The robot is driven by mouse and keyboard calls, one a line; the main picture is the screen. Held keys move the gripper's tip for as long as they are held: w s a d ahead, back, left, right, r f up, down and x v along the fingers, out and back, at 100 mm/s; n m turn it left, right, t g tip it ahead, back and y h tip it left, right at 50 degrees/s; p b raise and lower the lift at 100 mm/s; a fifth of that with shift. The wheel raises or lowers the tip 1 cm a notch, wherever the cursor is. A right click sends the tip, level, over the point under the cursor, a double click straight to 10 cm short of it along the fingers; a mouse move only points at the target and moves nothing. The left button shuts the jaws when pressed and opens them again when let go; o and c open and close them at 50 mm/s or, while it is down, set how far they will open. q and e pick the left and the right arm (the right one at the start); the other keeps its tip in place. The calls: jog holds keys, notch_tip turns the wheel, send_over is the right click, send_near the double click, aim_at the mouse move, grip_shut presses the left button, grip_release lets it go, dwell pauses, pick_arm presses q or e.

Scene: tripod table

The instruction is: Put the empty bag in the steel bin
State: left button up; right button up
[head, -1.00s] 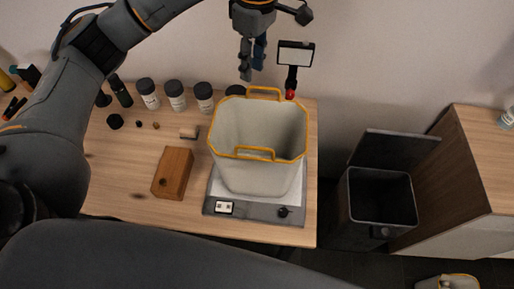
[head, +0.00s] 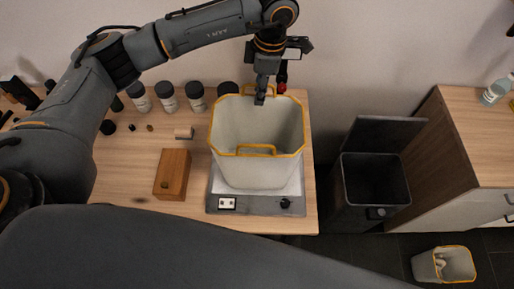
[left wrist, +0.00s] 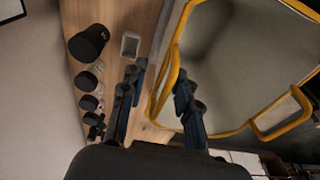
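The empty bag (head: 255,172), pale grey with a yellow rim and two yellow handles, stands open and upright on a scale. It also shows in the left wrist view (left wrist: 225,50). My left gripper (head: 262,94) points down at the bag's far handle. In the left wrist view its fingers (left wrist: 156,92) are apart, with the yellow handle (left wrist: 168,85) in or near the gap; I cannot tell if they touch it. The steel bin (head: 372,186), dark with its lid raised, stands on the floor right of the table. My right gripper is out of view.
The scale (head: 240,205) sits near the right edge of the wooden table (head: 130,180). A wooden block (head: 173,174) and several dark-capped jars (head: 167,97) are to its left. A second yellow-rimmed bag (head: 444,265) with something inside stands on the floor. A wooden cabinet (head: 455,140) flanks the bin.

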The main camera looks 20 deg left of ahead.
aim_at(257, 111)
pick_arm(q)
jog(key=f+p, duration=0.3)
jog(key=f, duration=0.1)
jog(key=shift+s, duration=0.3)
jog(key=shift+a+f, duration=0.1)
jog(key=shift+f, duration=0.45)
grip_shut()
